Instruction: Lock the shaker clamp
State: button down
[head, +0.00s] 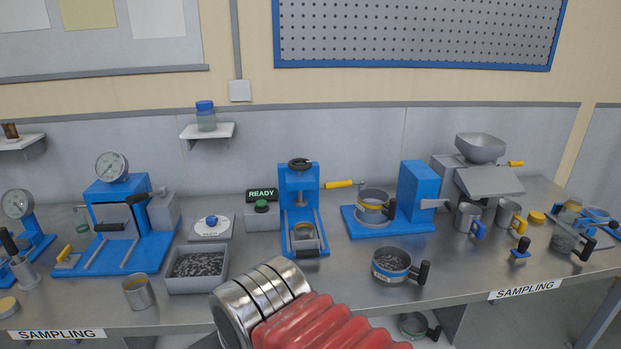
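A blue machine with a flat blue base (408,227) and a tall blue block stands right of centre on the steel bench; it looks like the shaker. A round metal pan (372,195) sits on its base. A grey lever (433,203) sticks out right of the block. My arm, with metal rings and red bellows, enters at the bottom centre, in front of the bench. My gripper's fingers do not show.
A blue press (298,180) with a yellow-handled lever (339,184) stands left of the shaker. A handled sieve pan (391,265) is in front of it, and metal cups (467,217) stand to its right. A grey tray (197,268) holds dark grains.

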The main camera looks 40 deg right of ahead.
aim_at(344, 184)
jog(key=u, duration=1.6)
jog(key=k, duration=1.35)
jog(key=z, duration=1.7)
